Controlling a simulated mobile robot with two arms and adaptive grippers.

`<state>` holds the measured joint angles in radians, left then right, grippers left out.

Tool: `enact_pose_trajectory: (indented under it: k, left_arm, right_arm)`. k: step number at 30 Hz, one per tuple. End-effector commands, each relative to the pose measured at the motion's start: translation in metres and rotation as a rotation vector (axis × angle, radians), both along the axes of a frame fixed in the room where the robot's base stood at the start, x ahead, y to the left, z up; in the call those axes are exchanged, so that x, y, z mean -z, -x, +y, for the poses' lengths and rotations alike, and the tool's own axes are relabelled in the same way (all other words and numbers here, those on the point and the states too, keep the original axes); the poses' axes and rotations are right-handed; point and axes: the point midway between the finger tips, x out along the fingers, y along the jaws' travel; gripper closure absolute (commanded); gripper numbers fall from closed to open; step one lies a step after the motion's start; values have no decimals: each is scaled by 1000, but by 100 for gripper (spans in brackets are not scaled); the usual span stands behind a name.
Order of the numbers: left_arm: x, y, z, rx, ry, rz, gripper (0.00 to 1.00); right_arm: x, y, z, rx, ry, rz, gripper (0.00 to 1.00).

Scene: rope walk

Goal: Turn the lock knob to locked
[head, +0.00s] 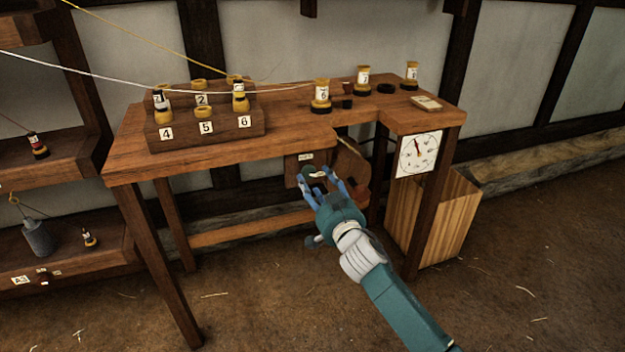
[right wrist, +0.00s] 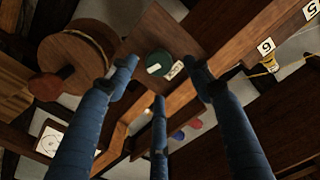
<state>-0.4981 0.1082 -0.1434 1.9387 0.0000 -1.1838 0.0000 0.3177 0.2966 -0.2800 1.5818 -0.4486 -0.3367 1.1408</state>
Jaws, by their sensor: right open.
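The lock knob (right wrist: 160,61) is a dark green disc with a pale mark on its face. It sits on a wooden panel (right wrist: 150,32) with a small white label (right wrist: 176,70) beside it. In the head view the knob (head: 308,170) shows partly, under the workbench and behind my fingers. My right gripper (head: 325,180) is open in front of it. In the right wrist view its blue fingers (right wrist: 160,80) spread around the knob's outline, with no clear contact seen. The label text is too small to read. My left gripper is out of view.
A wooden drum (right wrist: 70,62) with a reddish handle (right wrist: 50,85) is beside the panel. The workbench (head: 280,117) overhangs it, carrying a numbered spool rack (head: 210,130). A dial (head: 418,153) and a wooden bin (head: 455,215) stand right. Floor in front is mostly clear.

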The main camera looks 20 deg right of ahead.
Motion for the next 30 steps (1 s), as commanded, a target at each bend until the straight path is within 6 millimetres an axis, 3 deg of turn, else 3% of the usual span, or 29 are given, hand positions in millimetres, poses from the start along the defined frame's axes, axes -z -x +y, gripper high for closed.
enact_pose_trajectory:
  k: [7,18,25,30]
  left_arm:
    - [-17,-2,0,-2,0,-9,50]
    - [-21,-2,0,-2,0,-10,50]
    - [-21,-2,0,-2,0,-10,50]
    - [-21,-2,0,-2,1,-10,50]
  right_arm:
    - [0,-31,1,1,2,0,49]
    - [1,-35,1,1,0,1,49]
    - [0,-35,1,1,1,0,94]
    - [-1,-35,1,0,2,-1,94]
